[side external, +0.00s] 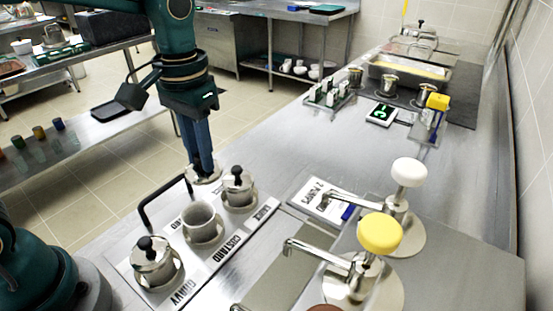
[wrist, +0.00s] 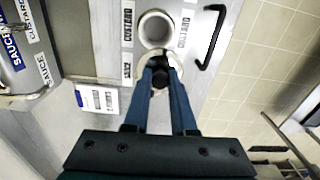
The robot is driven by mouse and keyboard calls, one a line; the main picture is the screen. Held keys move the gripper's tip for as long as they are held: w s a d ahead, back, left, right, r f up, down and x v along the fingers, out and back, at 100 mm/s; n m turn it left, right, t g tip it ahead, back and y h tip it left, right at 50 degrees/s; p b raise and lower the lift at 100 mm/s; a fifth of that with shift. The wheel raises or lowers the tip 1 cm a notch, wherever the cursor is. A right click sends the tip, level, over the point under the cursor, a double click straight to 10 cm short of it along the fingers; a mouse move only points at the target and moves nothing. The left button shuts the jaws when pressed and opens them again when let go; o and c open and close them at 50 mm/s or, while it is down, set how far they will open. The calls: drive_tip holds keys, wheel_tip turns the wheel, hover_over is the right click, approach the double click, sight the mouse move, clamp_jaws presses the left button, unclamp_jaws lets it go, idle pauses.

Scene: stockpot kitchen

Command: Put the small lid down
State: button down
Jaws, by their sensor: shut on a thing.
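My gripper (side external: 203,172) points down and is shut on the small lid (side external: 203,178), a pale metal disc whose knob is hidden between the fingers. It holds the lid behind the open custard pot (side external: 202,224) and left of the lidded sauce pot (side external: 238,190). In the wrist view, my fingers (wrist: 162,72) close in just below the open custard pot (wrist: 156,29), with a black knob and pale metal around the tips. The gravy pot (side external: 153,264) has its black-knobbed lid on. I cannot tell the exact gap below the held lid.
A black bar handle (side external: 160,203) rises at the station's far-left edge. Pump dispensers with a yellow top (side external: 380,233) and a white top (side external: 409,172) stand to the right. A white card (side external: 324,199) lies near them.

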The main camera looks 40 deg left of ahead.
drive_tip(key=shift+m, duration=0.3)
drive_tip(key=d+f, duration=0.2)
drive_tip(key=d, duration=0.2)
drive_tip(key=d+f, duration=0.3)
drive_tip(key=d, duration=0.1)
drive_tip(key=s+d+f, duration=0.1)
drive_tip(key=d+f, duration=0.1)
drive_tip(key=d, duration=0.2)
drive_tip(key=shift+d+f, duration=0.25)
drive_tip(key=shift+d, duration=0.1)
drive_tip(key=shift+f, duration=2)
drive_tip(key=shift+f, duration=0.15)
drive_tip(key=c, duration=0.7)
unclamp_jaws()
drive_tip(key=shift+c, duration=0.2)
wheel_tip(320, 180, up, 11)
drive_tip(key=s+a+r+t, duration=0.2)
drive_tip(key=s+a, duration=0.3)
drive_tip(key=a, duration=0.1)
drive_tip(key=s+a+r+t, duration=0.2)
drive_tip(key=s+a+t, duration=0.1)
drive_tip(key=s+a, duration=0.2)
drive_tip(key=shift+a, duration=1.25)
drive_tip(key=shift+o, duration=0.5)
drive_tip(key=shift+s+a+f, duration=0.3)
drive_tip(key=shift+s+f, duration=0.05)
drive_tip(key=shift+f, duration=0.1)
